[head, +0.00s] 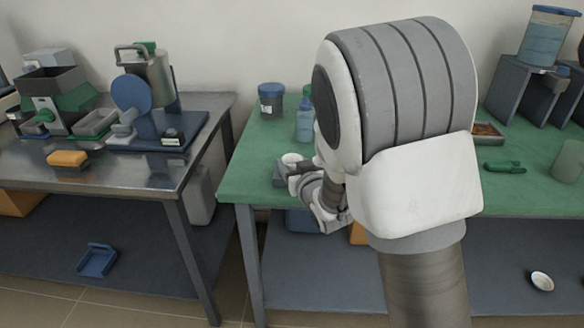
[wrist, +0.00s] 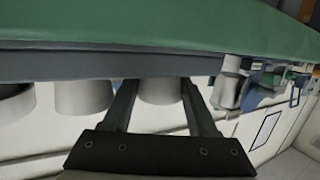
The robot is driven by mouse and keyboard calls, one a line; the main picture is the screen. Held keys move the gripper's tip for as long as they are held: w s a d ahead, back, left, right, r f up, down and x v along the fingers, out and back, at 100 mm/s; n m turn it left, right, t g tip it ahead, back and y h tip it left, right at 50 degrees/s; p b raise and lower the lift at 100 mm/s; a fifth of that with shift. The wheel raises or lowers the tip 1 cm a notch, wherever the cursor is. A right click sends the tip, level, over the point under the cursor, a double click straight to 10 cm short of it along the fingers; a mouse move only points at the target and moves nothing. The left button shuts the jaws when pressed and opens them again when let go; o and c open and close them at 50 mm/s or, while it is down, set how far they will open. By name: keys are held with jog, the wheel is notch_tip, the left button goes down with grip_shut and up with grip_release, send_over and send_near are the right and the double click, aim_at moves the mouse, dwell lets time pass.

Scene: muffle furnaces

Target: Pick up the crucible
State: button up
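A small white cup, which looks like the crucible (head: 291,159), sits near the left end of the green table, at a dark grey block and partly behind my arm. In the wrist view the scene is upside down. A pale cylinder (wrist: 160,92) shows between the two fingers of my gripper (wrist: 159,84), with another pale cylinder (wrist: 84,96) to its left. I cannot tell whether the middle one is that crucible. The fingers are apart, and no contact with the cylinder can be seen. In the head view my arm hides much of the gripper area.
The green table (head: 252,183) also holds a dark-lidded jar (head: 271,101) and a blue bottle (head: 305,124) behind the cup. A green tool (head: 504,167) lies at right. A white bowl (head: 541,282) is on the lower shelf. A metal table (head: 150,182) with equipment stands left.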

grip_shut()
jog(key=shift+r, duration=0.4)
notch_tip(320, 180, up, 4)
jog(key=shift+r+p, duration=0.1)
jog(key=shift+p, duration=1)
jog(key=d+r+p, duration=0.1)
jog(key=d+r, duration=0.2)
jog(key=d, duration=0.2)
jog(key=s+d+r+p, duration=0.1)
jog(key=d+r, duration=0.2)
jog(key=d, duration=0.3)
jog(key=shift+s+d+p, duration=0.25)
jog(key=shift+d+p, duration=0.05)
jog(key=shift+p, duration=0.1)
